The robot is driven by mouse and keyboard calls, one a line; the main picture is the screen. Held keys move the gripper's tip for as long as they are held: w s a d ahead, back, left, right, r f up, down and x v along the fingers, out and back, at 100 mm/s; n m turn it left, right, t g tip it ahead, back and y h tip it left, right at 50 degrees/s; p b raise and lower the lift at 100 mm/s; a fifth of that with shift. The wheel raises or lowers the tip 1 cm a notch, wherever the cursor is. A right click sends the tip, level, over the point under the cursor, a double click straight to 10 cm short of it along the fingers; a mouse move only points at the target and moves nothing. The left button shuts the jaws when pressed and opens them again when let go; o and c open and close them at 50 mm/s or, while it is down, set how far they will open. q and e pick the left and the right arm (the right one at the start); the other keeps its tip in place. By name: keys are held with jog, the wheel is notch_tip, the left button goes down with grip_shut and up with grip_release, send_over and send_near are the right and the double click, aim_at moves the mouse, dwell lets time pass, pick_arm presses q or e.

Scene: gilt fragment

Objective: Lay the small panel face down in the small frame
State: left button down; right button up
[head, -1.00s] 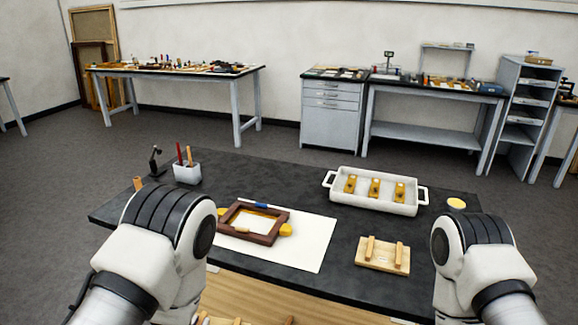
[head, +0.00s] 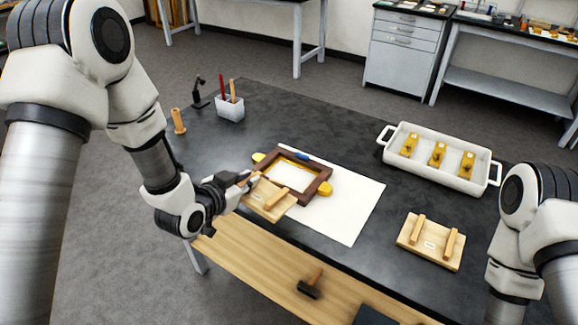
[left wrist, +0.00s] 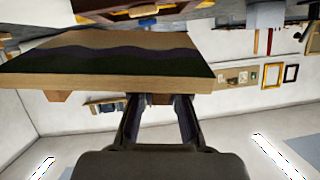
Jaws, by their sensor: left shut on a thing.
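The small frame (head: 318,190), dark brown with a gilt inner edge, lies flat on a white sheet (head: 345,217) on the dark table. My left gripper (head: 247,184) is shut on the small panel (head: 262,210), a pale wooden board with battens on its back. In the head view the battens face up, and the panel is at the frame's near left side, overlapping its edge in the picture. The left wrist view shows the panel's painted face (left wrist: 110,55), with dark wavy bands, turned downward. My right gripper is out of view.
Yellow blocks (head: 326,188) sit at the frame's sides. Another battened panel (head: 413,243) lies to the right. A white tray (head: 394,168) with several yellow pieces stands behind it. A pen cup (head: 230,110) and a wooden peg (head: 178,121) are at the far left.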

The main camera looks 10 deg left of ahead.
pick_arm(q)
jog(key=shift+s+r, duration=0.1)
jog(key=shift+r, duration=0.05)
jog(key=w+p, duration=0.1)
jog(key=w, duration=0.4)
jog(key=w+d+f+p, duration=0.1)
jog(key=w+p, duration=0.1)
jog(key=w, duration=0.3)
jog(key=w+d+p, duration=0.1)
jog(key=w, duration=0.5)
jog(key=shift+w+d+f, duration=0.1)
jog(key=shift+d+f, duration=0.05)
jog(key=shift+f, duration=0.05)
notch_tip(320, 180, down, 3)
jog(key=shift+f+p, duration=0.1)
jog(key=shift+p, duration=0.7)
jog(key=shift+s+f, duration=0.15)
jog(key=shift+s, duration=0.05)
jog(key=c, duration=1.2)
grip_release()
jog(key=shift+f, duration=0.1)
